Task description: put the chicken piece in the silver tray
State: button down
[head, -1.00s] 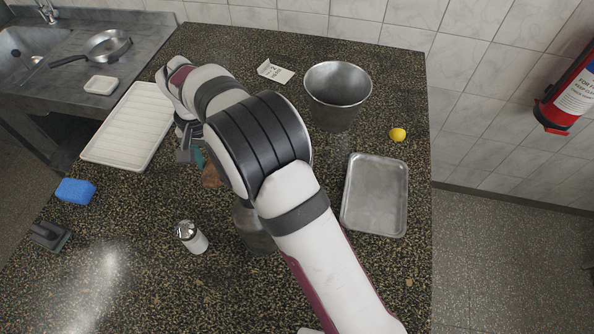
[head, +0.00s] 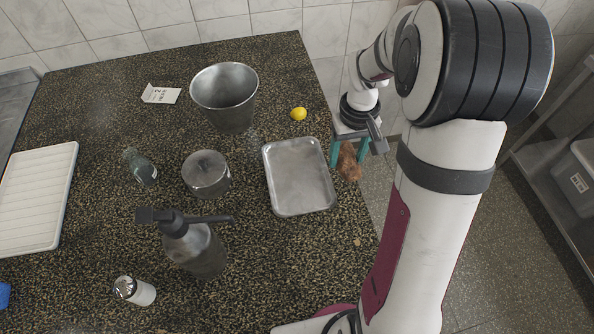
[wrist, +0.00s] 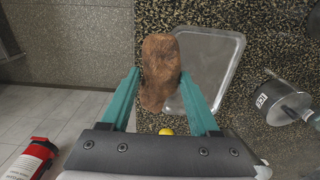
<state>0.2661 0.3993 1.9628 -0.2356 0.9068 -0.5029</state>
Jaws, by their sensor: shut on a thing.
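My gripper (head: 349,154) is shut on the brown chicken piece (head: 350,164), which hangs between its teal fingers. In the head view they are just right of the silver tray, near or past the counter's right edge. In the wrist view the chicken piece (wrist: 161,66) sits between the fingers (wrist: 163,98) and overlaps the left part of the silver tray (wrist: 228,52). The silver tray (head: 300,178) lies flat on the counter and looks empty. Its exact height below the chicken piece is hard to tell.
A metal bucket (head: 224,98), a yellow lemon (head: 299,114) and a lidded pot (head: 206,175) stand near the tray. A pump bottle (head: 196,247), a shaker (head: 134,290), a small dark bottle (head: 140,168), a card (head: 161,94) and a white ribbed tray (head: 36,200) are further left.

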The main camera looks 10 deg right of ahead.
send_over(298, 177)
notch_tip(298, 177, down, 6)
jog(key=shift+s+d+f, duration=0.1)
jog(key=shift+d+f, duration=0.05)
jog(key=shift+f, duration=0.1)
jog(key=shift+a+f, duration=0.2)
jog(key=shift+f, duration=1.95)
jog(key=shift+f, duration=0.1)
jog(key=shift+c, duration=0.6)
grip_release()
